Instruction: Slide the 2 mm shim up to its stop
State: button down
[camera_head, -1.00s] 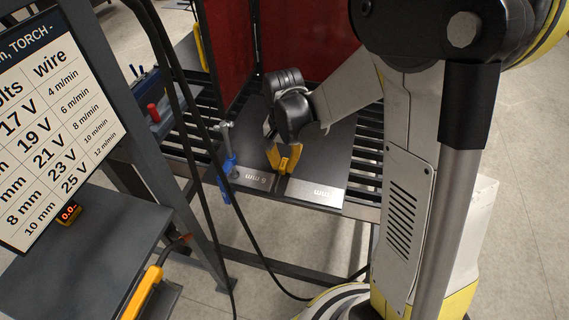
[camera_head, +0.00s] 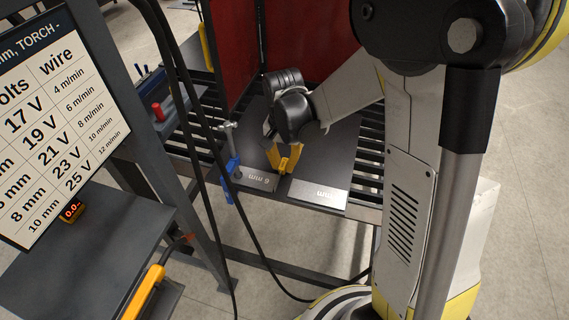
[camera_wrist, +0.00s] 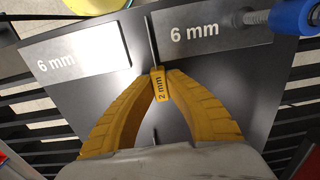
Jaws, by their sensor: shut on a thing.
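The 2 mm shim (camera_wrist: 160,87) is a small yellow piece labelled "2 mm", seen in the wrist view between my fingertips. My gripper (camera_head: 284,160) is shut on it, low over two dark plates. In the wrist view the yellow fingers of my gripper (camera_wrist: 158,80) meet at the shim. One 6 mm plate (camera_wrist: 200,32) and another 6 mm plate (camera_wrist: 75,62) lie side by side, with a thin gap running from the shim to their edge. I cannot tell which part is the stop. In the head view my fingers hide the shim.
A blue clamp (camera_head: 232,165) grips the left plate's edge and also shows in the wrist view (camera_wrist: 292,15). The plates lie on a slatted table (camera_head: 368,150). Black cables (camera_head: 200,150) hang in front. A settings board (camera_head: 60,120) stands left. Red curtains (camera_head: 285,45) hang behind.

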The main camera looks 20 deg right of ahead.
jog(key=shift+w+a, duration=0.15)
jog(key=shift+a, duration=0.05)
dwell(0.3)
dwell(0.4)
jog(key=c, duration=1.4)
grip_release()
notch_tip(320, 180, up, 12)
jog(key=s+r+n+t, duration=0.1)
jog(key=s+n+t, duration=0.1)
jog(key=s, duration=0.2)
jog(key=s+d+r+n+t, duration=0.1)
jog(key=s+n+t, duration=0.1)
jog(key=s, duration=0.3)
jog(key=s+r+n+t, duration=0.2)
jog(key=s+n+t, duration=0.1)
jog(key=s, duration=0.1)
jog(key=shift+s+d, duration=0.25)
jog(key=shift+s, duration=0.15)
